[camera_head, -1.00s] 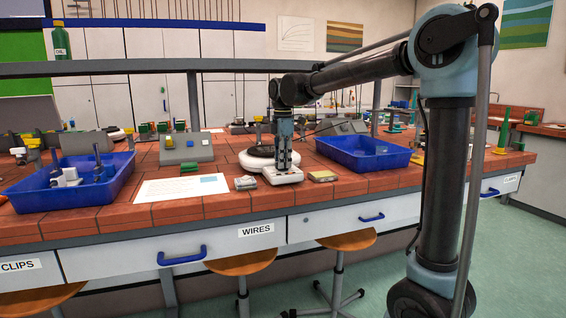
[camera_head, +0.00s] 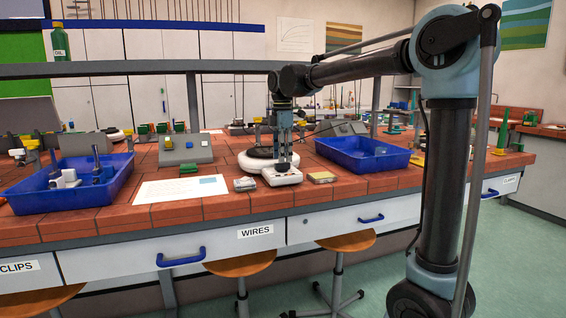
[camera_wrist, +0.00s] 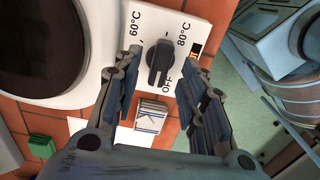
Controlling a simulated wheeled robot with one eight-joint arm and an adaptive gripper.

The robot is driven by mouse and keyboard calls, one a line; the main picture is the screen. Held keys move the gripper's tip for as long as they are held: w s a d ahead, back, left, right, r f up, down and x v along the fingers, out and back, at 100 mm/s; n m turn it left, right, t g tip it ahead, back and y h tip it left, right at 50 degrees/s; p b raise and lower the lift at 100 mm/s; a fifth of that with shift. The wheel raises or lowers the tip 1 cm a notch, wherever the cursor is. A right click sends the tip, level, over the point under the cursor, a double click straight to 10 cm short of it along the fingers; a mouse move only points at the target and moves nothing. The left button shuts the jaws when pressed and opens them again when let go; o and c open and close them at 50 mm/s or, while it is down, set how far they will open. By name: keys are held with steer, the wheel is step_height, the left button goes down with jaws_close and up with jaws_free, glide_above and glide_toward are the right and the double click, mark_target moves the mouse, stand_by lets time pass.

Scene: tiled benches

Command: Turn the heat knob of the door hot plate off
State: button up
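A white hot plate (camera_head: 250,162) with a dark round heating disc stands on the tiled bench. Its control box (camera_head: 284,177) faces the bench's front edge. In the wrist view a dark elongated heat knob (camera_wrist: 158,65) sits on the white panel, among the markings 60°C, 80°C and OFF. The knob's long axis runs nearly up and down the picture, slightly tilted; I cannot tell which end is its pointer. My gripper (camera_wrist: 160,75) is open, with one finger on each side of the knob and gaps visible. In the head view my gripper (camera_head: 284,163) is just above the control box.
A blue tray (camera_head: 115,188) with parts lies left and another blue tray (camera_head: 350,160) right. A white sheet (camera_head: 160,192), a small grey item (camera_head: 245,184) and a yellowish block (camera_head: 321,177) lie near the box. A grey sloped unit (camera_head: 187,150) stands behind the sheet.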

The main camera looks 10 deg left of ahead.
step_height(320, 180, up, 9)
stand_by(0.4)
steer(key=shift+d, duration=0.1)
steer(key=s+d+f+m, duration=0.2)
steer(key=d+f+m, duration=0.2)
steer(key=d, duration=0.4)
steer(key=s+d+f+m+t, duration=0.1)
steer(key=s+d+f+m, duration=0.2)
steer(key=d, duration=0.6)
steer(key=s+d+f+m, duration=0.2)
steer(key=d+f+m, duration=0.2)
steer(key=d, duration=0.4)
steer(key=s+d+f+m, duration=0.6)
steer(key=s+d+f, duration=0.1)
steer(key=f, duration=0.4)
steer(key=s+d+f+m+t, duration=0.1)
steer(key=s+d+f+m, duration=0.6)
steer(key=s+f, duration=0.3)
step_height(320, 180, down, 2)
steer(key=shift+d+f, duration=0.1)
steer(key=shift+d, duration=0.65)
